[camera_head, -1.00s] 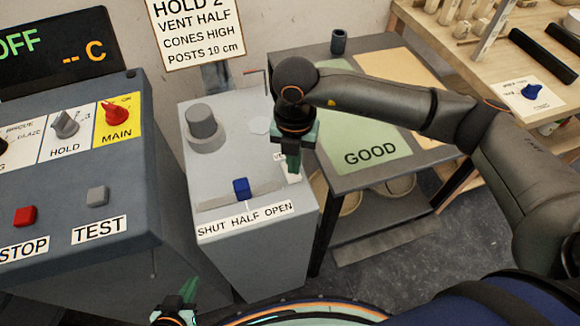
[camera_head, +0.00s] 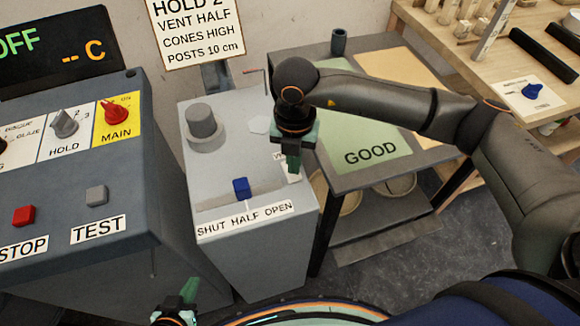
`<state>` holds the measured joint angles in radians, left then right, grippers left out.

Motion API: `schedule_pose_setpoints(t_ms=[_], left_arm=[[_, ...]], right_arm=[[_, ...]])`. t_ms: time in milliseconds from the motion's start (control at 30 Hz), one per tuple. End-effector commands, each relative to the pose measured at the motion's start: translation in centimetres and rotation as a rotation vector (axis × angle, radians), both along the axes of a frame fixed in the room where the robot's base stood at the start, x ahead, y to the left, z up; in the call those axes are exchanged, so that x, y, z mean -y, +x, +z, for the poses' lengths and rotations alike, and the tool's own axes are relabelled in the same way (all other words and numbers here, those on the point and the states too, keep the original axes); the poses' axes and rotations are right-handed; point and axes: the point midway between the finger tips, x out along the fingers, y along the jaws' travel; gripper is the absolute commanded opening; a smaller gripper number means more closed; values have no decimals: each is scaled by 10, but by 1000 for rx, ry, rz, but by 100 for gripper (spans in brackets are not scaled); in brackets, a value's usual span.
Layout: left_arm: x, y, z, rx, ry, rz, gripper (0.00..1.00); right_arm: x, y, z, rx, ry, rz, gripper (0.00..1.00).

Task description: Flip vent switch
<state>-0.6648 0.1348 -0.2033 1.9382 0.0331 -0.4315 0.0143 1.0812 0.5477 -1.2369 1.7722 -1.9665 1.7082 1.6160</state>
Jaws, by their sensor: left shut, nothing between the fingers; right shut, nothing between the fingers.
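A grey box (camera_head: 240,130) stands in the middle with a blue slider knob (camera_head: 241,188) above a label (camera_head: 245,218) reading SHUT HALF OPEN, the knob near HALF. My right gripper (camera_head: 293,168) is shut and points down at the right edge of the box top. It covers most of a small white label or plate (camera_head: 279,156) there that starts with V. Any switch at that spot is hidden behind the fingers, and I cannot tell whether they touch it. My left gripper (camera_head: 189,291) is shut and empty at the bottom, in front of the box.
A dark control panel (camera_head: 70,195) with STOP, TEST, HOLD and MAIN controls stands on the left. A sign (camera_head: 196,30) reads VENT HALF. A grey knob (camera_head: 202,122) stands at the box's back left. A table with a green GOOD mat (camera_head: 370,150) is to the right.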

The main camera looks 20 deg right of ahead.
Motion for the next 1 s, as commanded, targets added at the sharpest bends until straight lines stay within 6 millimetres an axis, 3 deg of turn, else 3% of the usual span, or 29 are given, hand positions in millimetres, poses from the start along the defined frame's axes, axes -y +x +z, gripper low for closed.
schedule_pose_setpoints(t_ms=[1000], left_arm=[[0,0,-13,2,-1,1,0]], right_arm=[[0,0,-16,0,0,0,0]])
